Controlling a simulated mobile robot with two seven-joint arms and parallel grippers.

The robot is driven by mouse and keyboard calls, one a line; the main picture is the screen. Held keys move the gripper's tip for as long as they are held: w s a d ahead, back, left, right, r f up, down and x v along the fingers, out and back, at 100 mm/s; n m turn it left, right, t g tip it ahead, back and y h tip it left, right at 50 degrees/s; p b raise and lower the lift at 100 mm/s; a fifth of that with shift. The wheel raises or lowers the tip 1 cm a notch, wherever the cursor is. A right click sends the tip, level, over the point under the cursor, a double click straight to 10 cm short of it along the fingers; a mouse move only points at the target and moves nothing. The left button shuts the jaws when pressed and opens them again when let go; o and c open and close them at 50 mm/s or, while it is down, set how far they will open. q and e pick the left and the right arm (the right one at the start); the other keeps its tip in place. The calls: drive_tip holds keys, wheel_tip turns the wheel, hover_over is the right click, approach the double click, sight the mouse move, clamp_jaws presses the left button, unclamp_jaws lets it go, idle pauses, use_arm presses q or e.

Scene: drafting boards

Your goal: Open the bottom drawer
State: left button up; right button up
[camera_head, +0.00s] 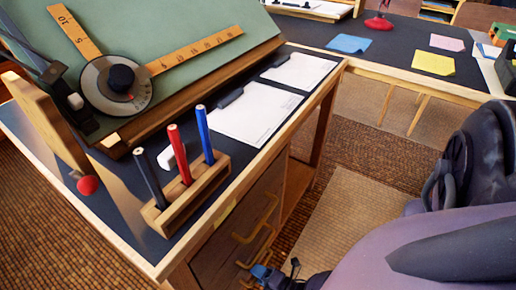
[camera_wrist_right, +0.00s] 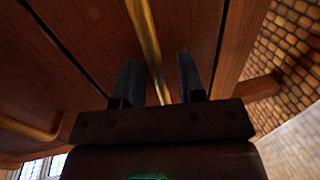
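The wooden desk's front carries several drawers with brass bar handles. The bottom drawer front (camera_wrist_right: 185,30) shows in the right wrist view and looks flush with its surround. Its brass handle (camera_wrist_right: 148,40) runs between the two fingers of my right gripper (camera_wrist_right: 159,80). The fingers are apart, one on each side of the handle, with gaps visible; how deep they reach around it I cannot tell. In the head view my right gripper (camera_head: 268,274) is low at the drawer handles, partly hidden by my arm. My left gripper is not in view.
Another brass handle (camera_wrist_right: 35,127) is at the left in the wrist view. The desk top (camera_head: 215,155) above holds a pencil block (camera_head: 195,195), white sheets and a green drafting board (camera_head: 170,40). Floor (camera_head: 345,215) is open right of the desk. A second desk (camera_head: 390,45) stands behind.

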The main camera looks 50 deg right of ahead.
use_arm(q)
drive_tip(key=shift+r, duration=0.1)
use_arm(e)
clamp_jaws()
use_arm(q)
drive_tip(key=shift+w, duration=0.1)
use_arm(e)
drive_tip(key=shift+s, duration=0.1)
